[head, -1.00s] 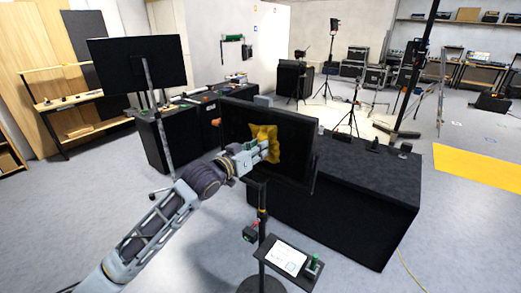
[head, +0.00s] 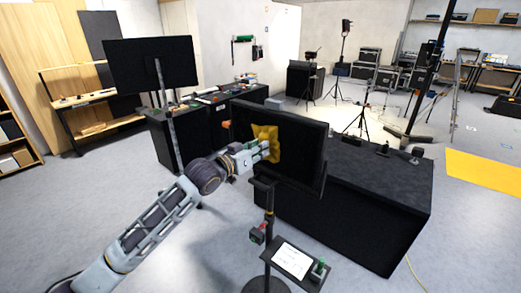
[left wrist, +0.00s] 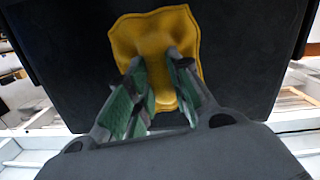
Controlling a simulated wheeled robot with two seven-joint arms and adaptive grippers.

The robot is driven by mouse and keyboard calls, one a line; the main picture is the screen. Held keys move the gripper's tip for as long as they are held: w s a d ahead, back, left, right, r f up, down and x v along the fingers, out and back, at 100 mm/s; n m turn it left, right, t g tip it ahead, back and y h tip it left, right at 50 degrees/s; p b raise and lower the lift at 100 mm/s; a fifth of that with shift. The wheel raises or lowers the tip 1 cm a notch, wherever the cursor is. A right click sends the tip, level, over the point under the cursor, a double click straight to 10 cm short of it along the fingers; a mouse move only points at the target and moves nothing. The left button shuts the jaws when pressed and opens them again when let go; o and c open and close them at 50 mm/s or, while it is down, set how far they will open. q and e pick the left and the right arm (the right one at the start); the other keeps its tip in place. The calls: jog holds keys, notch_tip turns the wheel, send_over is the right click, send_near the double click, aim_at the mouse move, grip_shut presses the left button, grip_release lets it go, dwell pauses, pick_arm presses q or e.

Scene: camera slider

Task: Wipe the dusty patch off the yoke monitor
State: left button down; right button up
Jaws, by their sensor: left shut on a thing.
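The yoke monitor (head: 305,152) is a black flat screen on a stand in the middle of the head view. Its dark screen (left wrist: 235,45) fills much of the left wrist view. My left gripper (head: 266,150) is shut on a yellow cloth (head: 262,135) and holds it at the left part of the screen. The cloth (left wrist: 155,37) lies spread against or very close to the screen; contact is hard to tell. I cannot make out a dusty patch; the cloth may cover it. My right gripper is not in view.
A small shelf (head: 291,262) with a white sheet is on the monitor's stand, low in front. A black-draped table (head: 345,215) stands behind the monitor. Another large monitor (head: 150,63) stands at the left. The floor at front left is clear.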

pick_arm(q)
jog(key=shift+w+a+p, duration=0.2)
jog(key=shift+w+a, duration=0.3)
jog(key=shift+a, duration=0.2)
jog(key=shift+w+a+p, duration=0.15)
jog(key=shift+w+a, duration=0.3)
jog(key=shift+a, duration=0.25)
jog(key=v, duration=0.7)
jog(key=shift+f, duration=0.3)
jog(key=shift+d+r, duration=0.1)
